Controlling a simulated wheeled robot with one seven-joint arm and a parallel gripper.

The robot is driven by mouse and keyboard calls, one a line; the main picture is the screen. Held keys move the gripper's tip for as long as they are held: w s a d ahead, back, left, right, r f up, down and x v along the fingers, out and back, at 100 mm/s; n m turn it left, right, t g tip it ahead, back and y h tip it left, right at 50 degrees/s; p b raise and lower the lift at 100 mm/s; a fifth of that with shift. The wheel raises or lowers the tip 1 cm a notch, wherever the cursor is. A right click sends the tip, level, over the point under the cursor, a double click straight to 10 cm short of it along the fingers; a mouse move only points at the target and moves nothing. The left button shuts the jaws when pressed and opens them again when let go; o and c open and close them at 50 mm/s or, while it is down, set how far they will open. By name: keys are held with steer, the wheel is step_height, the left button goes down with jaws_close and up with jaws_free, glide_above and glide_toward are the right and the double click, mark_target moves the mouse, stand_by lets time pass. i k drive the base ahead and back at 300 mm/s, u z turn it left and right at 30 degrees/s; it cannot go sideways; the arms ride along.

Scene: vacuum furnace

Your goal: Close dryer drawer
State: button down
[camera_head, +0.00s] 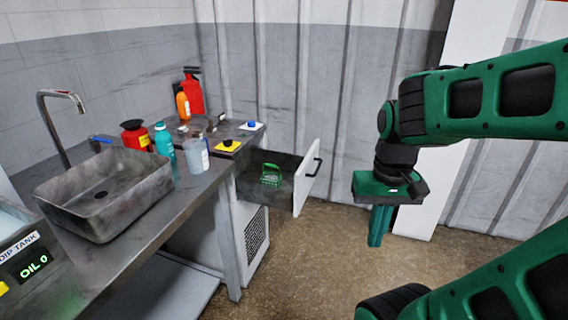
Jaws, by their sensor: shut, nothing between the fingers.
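The dryer drawer (305,185) stands pulled out to the right from the cabinet under the counter's far end. Its white front panel carries a dark handle (314,167) on its outer side. A small green basket (271,175) sits inside the drawer. My gripper (376,241) hangs from my green arm, to the right of the drawer front and apart from it. Its green fingers point down, are together and hold nothing.
The counter holds a metal sink (75,215), a grey cup (196,156), a teal bottle (164,143) and a red extinguisher (193,94). A grey wall (340,100) stands behind. The brown floor (310,260) in front of the drawer is clear.

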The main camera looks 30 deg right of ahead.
mark_target(299, 173)
steer(key=i, duration=0.65)
steer(key=z, duration=0.6)
steer(key=i, duration=0.55)
steer(key=z, duration=0.45)
